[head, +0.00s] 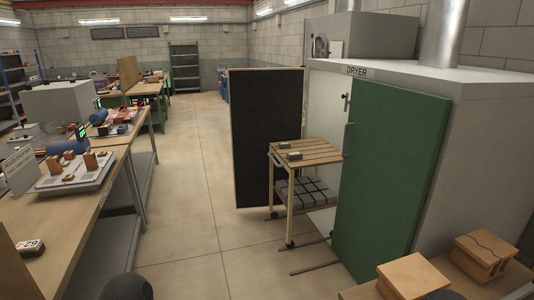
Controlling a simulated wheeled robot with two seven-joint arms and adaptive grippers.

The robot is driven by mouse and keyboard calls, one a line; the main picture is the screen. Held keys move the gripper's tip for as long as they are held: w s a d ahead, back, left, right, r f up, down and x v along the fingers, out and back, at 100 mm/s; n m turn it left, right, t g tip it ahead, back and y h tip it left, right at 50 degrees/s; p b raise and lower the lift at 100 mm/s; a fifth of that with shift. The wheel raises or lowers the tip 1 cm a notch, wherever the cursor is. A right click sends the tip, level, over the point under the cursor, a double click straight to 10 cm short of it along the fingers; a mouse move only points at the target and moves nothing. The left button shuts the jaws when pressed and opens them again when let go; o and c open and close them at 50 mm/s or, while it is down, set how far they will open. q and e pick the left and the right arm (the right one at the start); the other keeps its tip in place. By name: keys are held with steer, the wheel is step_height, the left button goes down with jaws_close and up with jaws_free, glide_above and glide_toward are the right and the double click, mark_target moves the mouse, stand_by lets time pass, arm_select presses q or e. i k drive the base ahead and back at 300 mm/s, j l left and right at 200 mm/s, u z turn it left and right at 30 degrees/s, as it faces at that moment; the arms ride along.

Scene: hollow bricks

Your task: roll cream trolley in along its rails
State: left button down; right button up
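The cream trolley (291,213) stands upright on castors, with a slatted wooden top (310,152) and a lower shelf carrying dark-lined grey blocks (306,193). Two small grey blocks (292,155) lie on its top. It stands at the dryer (480,150) between a dark panel and a green door, which hides its right side. The rails (312,270) show as thin strips on the floor by its wheels; I cannot tell whether the wheels sit on them. Neither gripper is recognisable in view. A dark rounded part (127,288) at the bottom edge seems to be mine.
The green door (393,185) stands in front, right of the trolley; the dark panel (268,138) stands behind-left. Workbenches (90,190) line the left. Hollow bricks (413,277) sit on a surface at bottom right. The aisle floor (200,190) is clear.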

mark_target(301, 195)
steer(key=i+j+u, duration=0.1)
steer(key=i+u, duration=0.35)
steer(key=i, duration=1.6)
